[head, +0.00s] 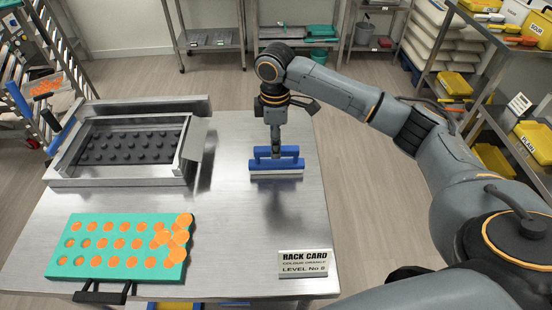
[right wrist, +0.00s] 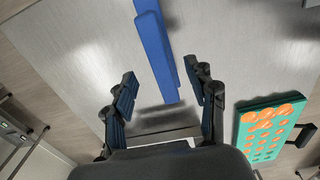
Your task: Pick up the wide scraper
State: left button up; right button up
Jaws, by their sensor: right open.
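The wide scraper (head: 290,164) lies on the steel table, with a blue grip bar above a blue body and a pale lower edge. My right gripper (head: 277,151) points down over its middle. In the right wrist view, the open fingers of my right gripper (right wrist: 160,76) stand on either side of the blue scraper (right wrist: 157,45), with gaps visible on both sides. Part of the bar is hidden behind the gripper in the head view. My left gripper is not in view.
A steel frame with a black studded bed (head: 130,147) stands at the back left. A green mould tray (head: 75,225) with orange gummies sits front left; it also shows in the right wrist view (right wrist: 241,140). A rack card (head: 305,262) stands front right. Table around the scraper is clear.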

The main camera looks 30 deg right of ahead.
aim_at(277, 162)
notch_tip(277, 162, down, 2)
jog(key=shift+f, duration=0.1)
jog(key=shift+w+f, duration=0.15)
jog(key=shift+f, duration=0.1)
jog(key=f+p, duration=0.1)
jog(key=f, duration=0.1)
jog(key=f+p, duration=0.1)
jog(key=f, duration=0.1)
jog(key=shift+s+d+f, duration=0.1)
jog(key=shift+s, duration=0.3)
jog(key=shift+f, duration=0.4)
jog(key=shift+c, duration=0.2)
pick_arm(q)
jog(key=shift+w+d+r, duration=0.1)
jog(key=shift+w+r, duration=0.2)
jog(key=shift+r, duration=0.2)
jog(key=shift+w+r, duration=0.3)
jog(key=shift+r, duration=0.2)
pick_arm(e)
grip_shut()
